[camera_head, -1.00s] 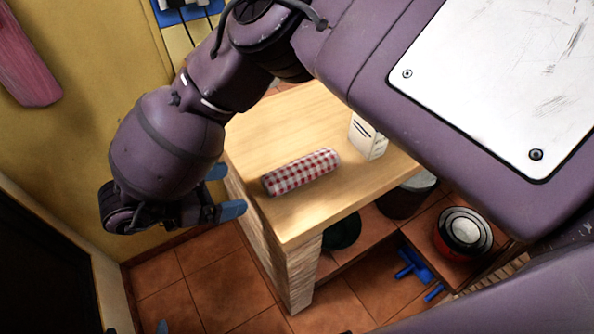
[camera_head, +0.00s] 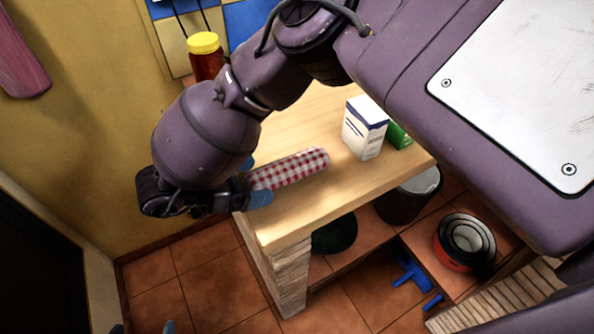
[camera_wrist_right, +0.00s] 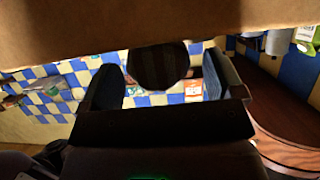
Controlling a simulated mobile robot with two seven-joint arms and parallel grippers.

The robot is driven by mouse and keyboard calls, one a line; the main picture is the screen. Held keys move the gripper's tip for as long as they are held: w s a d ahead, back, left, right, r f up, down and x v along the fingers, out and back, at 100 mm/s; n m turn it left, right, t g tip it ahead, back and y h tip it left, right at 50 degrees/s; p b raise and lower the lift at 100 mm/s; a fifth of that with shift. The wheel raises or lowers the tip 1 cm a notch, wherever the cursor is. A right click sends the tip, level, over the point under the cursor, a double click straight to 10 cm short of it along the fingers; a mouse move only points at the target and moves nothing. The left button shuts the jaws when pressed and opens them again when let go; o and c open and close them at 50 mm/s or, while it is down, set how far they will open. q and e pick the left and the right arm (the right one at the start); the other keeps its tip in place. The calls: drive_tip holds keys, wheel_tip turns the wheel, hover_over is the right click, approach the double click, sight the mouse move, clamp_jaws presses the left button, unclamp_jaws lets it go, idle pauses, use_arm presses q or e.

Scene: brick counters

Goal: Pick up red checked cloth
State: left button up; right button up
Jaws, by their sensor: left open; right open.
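The red checked cloth (camera_head: 292,168) is a rolled bundle on the wooden counter, near its left edge. My right gripper (camera_head: 256,181) is open at the cloth's left end, its blue fingertips on either side of it. In the right wrist view, a dark striped round end of the cloth (camera_wrist_right: 158,65) shows between the open fingers of my right gripper (camera_wrist_right: 160,82); I cannot tell if they touch it. Only the blue fingertips of my left gripper (camera_head: 143,328) show, apart, at the bottom left edge of the head view, far from the cloth.
A white carton (camera_head: 363,130) and a green box (camera_head: 398,136) stand on the counter (camera_head: 290,222), right of the cloth. A yellow-lidded jar (camera_head: 206,56) stands behind. Pots (camera_head: 466,239) and a dark bin (camera_head: 405,200) sit below. The counter front is clear.

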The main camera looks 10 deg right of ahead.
drive_tip(key=shift+w+d+f, duration=0.15)
drive_tip(key=shift+d+f, duration=0.2)
drive_tip(key=shift+d, duration=0.35)
drive_tip(key=shift+r, duration=0.1)
drive_tip(key=shift+c, duration=0.6)
drive_tip(key=c, duration=0.9)
use_arm(q)
drive_tip(key=shift+s+d+f, duration=0.15)
drive_tip(key=shift+d, duration=0.35)
use_arm(e)
wheel_tip(320, 180, up, 10)
drive_tip(key=shift+w+r+p, duration=0.1)
drive_tip(key=shift+r+p, duration=0.1)
drive_tip(key=shift+p, duration=0.7)
use_arm(q)
wheel_tip(320, 180, up, 3)
drive_tip(key=shift+s+a+f+p, duration=0.1)
drive_tip(key=shift+a+f+p, duration=0.05)
drive_tip(key=shift+p, duration=0.55)
use_arm(e)
wheel_tip(320, 180, up, 10)
drive_tip(key=shift+f, duration=0.25)
